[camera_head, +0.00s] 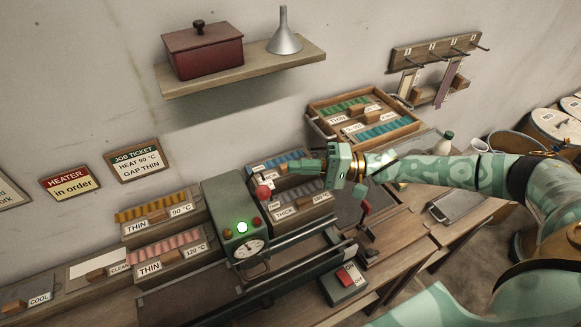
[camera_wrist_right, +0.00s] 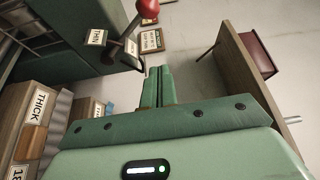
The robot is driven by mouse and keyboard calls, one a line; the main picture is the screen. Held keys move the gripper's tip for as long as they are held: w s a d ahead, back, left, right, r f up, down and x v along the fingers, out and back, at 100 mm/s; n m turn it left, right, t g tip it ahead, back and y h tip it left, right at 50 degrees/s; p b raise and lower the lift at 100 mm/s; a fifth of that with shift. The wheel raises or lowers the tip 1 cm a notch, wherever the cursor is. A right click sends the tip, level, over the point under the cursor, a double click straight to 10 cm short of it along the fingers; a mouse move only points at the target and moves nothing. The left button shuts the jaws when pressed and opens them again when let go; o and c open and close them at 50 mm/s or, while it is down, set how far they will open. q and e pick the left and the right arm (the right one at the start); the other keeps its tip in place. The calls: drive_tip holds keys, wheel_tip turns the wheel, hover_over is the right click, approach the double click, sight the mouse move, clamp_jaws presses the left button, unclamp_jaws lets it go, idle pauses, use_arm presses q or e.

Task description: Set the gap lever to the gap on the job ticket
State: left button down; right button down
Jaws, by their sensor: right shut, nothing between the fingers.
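The job ticket (camera_head: 138,161) on the wall reads HEAT 90 °C, GAP THIN. The gap lever's red ball (camera_head: 263,192) shows at the right side of the green machine (camera_head: 232,219). In the right wrist view the gap lever (camera_wrist_right: 148,8) has a dark shaft, with small label plates (camera_wrist_right: 97,37) beside it; I cannot tell clearly which setting it stands at. My right gripper (camera_head: 287,168) is shut and empty, its fingers pointing left, just behind and right of the ball. In the wrist view its fingertips (camera_wrist_right: 158,72) look apart from the lever. My left gripper is out of view.
Tape boxes (camera_head: 300,203) stand close below my right gripper. A second red-handled lever (camera_head: 365,207) and an on/off switch box (camera_head: 345,284) are nearer the front. A wall shelf (camera_head: 245,68) holds a red box and a funnel. A tape tray (camera_head: 362,118) stands behind my arm.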

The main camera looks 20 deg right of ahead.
sight(258, 193)
drive_tip(key=p+x, duration=0.1)
drive_tip(key=x, duration=0.7)
drive_tip(key=s+p, duration=0.1)
drive_tip(key=s, duration=0.3)
drive_tip(key=shift+s+f+p, duration=0.1)
drive_tip(key=shift+p, duration=0.25)
drive_tip(key=s+f+n+y+b, duration=0.2)
drive_tip(key=s+f+n+b, duration=0.2)
drive_tip(key=f+n+b, duration=0.1)
drive_tip(key=shift+s+n+b, duration=0.3)
drive_tip(key=shift+n+b, duration=0.1)
drive_tip(key=shift+b, duration=0.2)
idle(0.4)
